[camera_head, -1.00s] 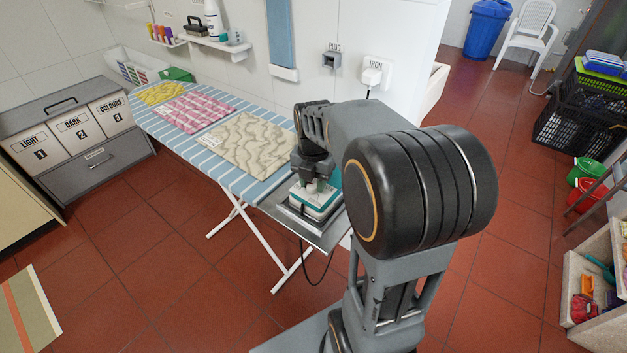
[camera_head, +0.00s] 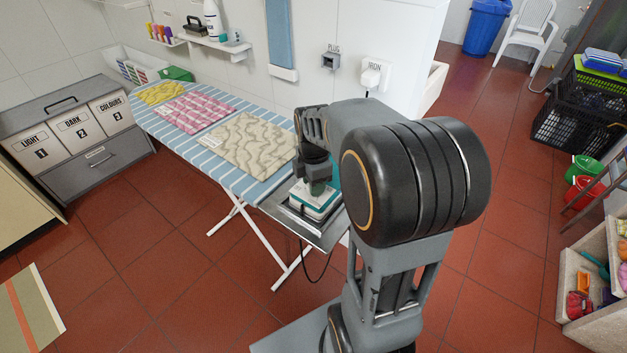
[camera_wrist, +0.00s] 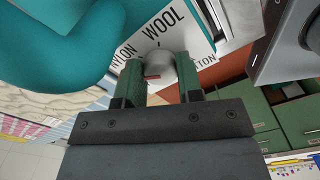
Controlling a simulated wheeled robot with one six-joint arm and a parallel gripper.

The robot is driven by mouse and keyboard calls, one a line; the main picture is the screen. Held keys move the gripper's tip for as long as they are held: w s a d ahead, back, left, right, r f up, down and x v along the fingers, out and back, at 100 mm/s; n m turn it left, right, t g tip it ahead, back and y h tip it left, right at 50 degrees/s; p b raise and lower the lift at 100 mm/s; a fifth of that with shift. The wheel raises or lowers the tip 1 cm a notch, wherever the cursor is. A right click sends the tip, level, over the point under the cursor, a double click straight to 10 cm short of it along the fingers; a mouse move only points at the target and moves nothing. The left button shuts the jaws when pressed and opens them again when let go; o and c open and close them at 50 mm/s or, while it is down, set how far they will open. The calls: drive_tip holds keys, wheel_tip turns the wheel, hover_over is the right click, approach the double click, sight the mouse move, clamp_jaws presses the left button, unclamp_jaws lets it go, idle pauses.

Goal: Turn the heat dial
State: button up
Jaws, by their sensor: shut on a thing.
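The heat dial (camera_wrist: 158,72) is a round grey knob with a red mark. It sits on a white plate printed NYLON, WOOL and a partly hidden word ending in TTON. My gripper (camera_wrist: 160,82) has its two green fingers on either side of the dial, shut on it. The iron (camera_head: 314,200) is white and teal and rests on the metal tray at the right end of the ironing board. In the head view my gripper (camera_head: 317,188) is right above the iron, and the dial is hidden there.
The striped ironing board (camera_head: 228,178) holds folded yellow, pink checked and beige cloths (camera_head: 240,143). A cord hangs below the iron's tray (camera_head: 322,232). The wall with the IRON socket (camera_head: 375,76) is behind. A grey sorting cabinet (camera_head: 75,135) stands at the left.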

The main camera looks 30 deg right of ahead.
drive_tip(key=shift+m, duration=0.9)
drive_tip(key=o, duration=0.9)
wheel_tip(320, 180, up, 14)
drive_tip(key=shift+f+p, duration=0.1)
drive_tip(key=shift+p, duration=0.7)
